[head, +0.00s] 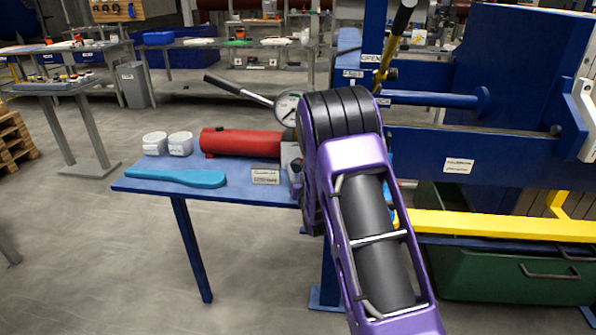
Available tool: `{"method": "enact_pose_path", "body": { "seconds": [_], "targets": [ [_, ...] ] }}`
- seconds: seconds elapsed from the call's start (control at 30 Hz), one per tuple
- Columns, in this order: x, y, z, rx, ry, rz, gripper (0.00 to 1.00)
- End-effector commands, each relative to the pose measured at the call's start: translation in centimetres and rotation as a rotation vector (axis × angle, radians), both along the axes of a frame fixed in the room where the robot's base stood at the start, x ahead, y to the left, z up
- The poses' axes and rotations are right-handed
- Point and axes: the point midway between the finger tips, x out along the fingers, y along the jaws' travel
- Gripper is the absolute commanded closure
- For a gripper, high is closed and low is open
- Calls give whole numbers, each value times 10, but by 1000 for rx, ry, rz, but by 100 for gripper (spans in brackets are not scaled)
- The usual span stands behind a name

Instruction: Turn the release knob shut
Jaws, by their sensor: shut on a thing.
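The hand pump has a red cylinder (240,142) lying on a small blue table (255,195). Its lever (238,89) with a black grip slants up to the left. A round dial gauge (287,108) shows just left of my arm. A pale grey block at the cylinder's right end is mostly hidden behind my purple and black arm. I cannot see the release knob. My gripper is also hidden behind the arm, so its fingers and what they touch do not show.
The blue press frame (465,155), yellow bar (500,225) and green bin (500,275) stand at right. The floor at left front is clear.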

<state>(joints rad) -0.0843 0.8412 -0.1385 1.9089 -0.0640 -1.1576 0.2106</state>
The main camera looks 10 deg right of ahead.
Motion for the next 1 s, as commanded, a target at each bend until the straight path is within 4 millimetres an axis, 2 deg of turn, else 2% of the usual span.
{"method": "enact_pose_path", "body": {
  "seconds": [0.27, 1.0],
  "targets": [
    [0, 1, 3, -193, 62, 1, 100],
    [1, 5, 6, -863, 281, 3, 100]
  ]
}}
